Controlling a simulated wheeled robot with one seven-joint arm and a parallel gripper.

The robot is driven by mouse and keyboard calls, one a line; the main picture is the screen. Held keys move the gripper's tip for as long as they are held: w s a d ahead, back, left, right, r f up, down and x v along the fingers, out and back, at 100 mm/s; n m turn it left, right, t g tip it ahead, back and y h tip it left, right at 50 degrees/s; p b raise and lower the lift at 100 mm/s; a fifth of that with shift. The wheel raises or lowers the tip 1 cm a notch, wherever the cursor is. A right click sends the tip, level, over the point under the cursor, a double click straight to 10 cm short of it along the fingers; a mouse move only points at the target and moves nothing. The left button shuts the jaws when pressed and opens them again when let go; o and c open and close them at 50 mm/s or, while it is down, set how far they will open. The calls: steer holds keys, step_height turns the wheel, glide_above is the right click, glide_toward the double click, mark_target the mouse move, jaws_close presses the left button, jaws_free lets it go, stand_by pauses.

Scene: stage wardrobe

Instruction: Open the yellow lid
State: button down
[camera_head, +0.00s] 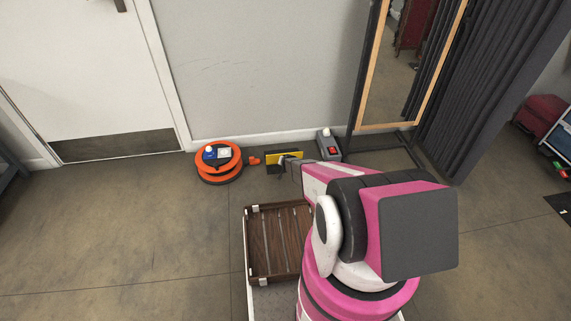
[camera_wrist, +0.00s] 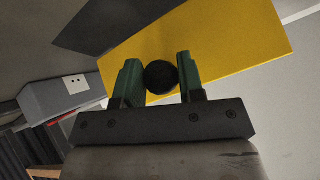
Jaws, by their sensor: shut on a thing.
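The yellow lid (camera_wrist: 226,40) fills the upper right of the wrist view, a flat, tilted panel with a round black knob (camera_wrist: 160,77) on it. My gripper (camera_wrist: 161,80) is at the knob, with one green finger on each side, and is shut on it. In the head view the yellow lid (camera_head: 285,155) shows as a small yellow strip near the wall, partly hidden by my gripper (camera_head: 284,162) and arm. The head view is too small to show how far the lid is open.
An orange cable reel (camera_head: 219,174) lies left of the lid. A grey box with a red switch (camera_head: 330,148) stands to its right by the wall. A framed mirror (camera_head: 409,65) and dark curtain (camera_head: 490,85) are at the right. A slatted wooden tray (camera_head: 277,272) is nearer. Floor at left is clear.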

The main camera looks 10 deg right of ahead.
steer(key=shift+d+f, duration=0.15)
steer(key=shift+d, duration=0.25)
steer(key=c, duration=0.7)
jaws_free()
steer(key=shift+w+d, duration=0.1)
steer(key=shift+c, duration=0.2)
steer(key=shift+r, duration=0.2)
steer(key=v, duration=1)
steer(key=shift+s, duration=0.3)
steer(key=shift+r, duration=0.15)
